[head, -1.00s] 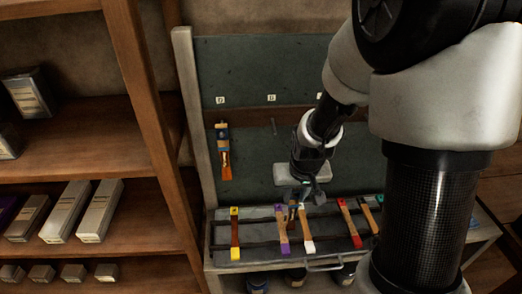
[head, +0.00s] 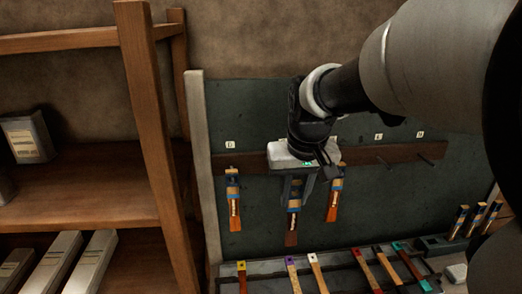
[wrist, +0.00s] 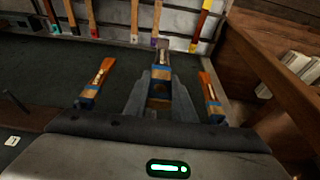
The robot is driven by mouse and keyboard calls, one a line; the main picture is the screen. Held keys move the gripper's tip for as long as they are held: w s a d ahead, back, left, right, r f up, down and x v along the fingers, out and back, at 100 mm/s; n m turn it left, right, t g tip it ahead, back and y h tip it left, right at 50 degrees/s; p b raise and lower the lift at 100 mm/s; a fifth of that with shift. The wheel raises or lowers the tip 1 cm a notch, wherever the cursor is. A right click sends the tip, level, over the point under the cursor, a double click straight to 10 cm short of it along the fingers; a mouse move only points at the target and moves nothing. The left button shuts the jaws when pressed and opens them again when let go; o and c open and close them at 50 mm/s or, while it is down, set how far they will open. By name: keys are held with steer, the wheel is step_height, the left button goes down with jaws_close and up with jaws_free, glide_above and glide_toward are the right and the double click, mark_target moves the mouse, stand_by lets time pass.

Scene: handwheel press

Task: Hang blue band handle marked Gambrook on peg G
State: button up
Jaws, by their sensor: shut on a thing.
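My gripper (head: 296,190) is shut on a brown-orange handle with a blue band (head: 292,225), hanging downward in front of the dark board. In the wrist view the fingers (wrist: 160,88) close on both sides of this held handle (wrist: 160,60). A similar blue-band handle (head: 233,205) hangs on the left below a label, and another (head: 333,205) hangs just right of my gripper. Both also show in the wrist view, on the right (wrist: 209,95) and left (wrist: 98,80). The peg behind my gripper is hidden. Handle lettering is too small to read.
The brown peg rail (head: 400,152) has bare pegs at right, under small white labels. A rack below holds several handles with coloured ends, including a yellow-ended one (head: 241,267). A wooden shelf post (head: 155,150) stands close on the left.

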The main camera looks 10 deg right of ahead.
steer(key=shift+w+f+p, duration=0.2)
steer(key=shift+w+p, duration=0.1)
steer(key=shift+w, duration=1.1)
steer(key=shift+w+f+p, duration=0.15)
steer(key=shift+w+p, duration=0.2)
steer(key=shift+w, duration=1.1)
steer(key=shift+w+f+p, duration=0.2)
steer(key=shift+w+p, duration=0.1)
steer(key=shift+w, duration=1.1)
steer(key=shift+f, duration=0.15)
steer(key=o, duration=1)
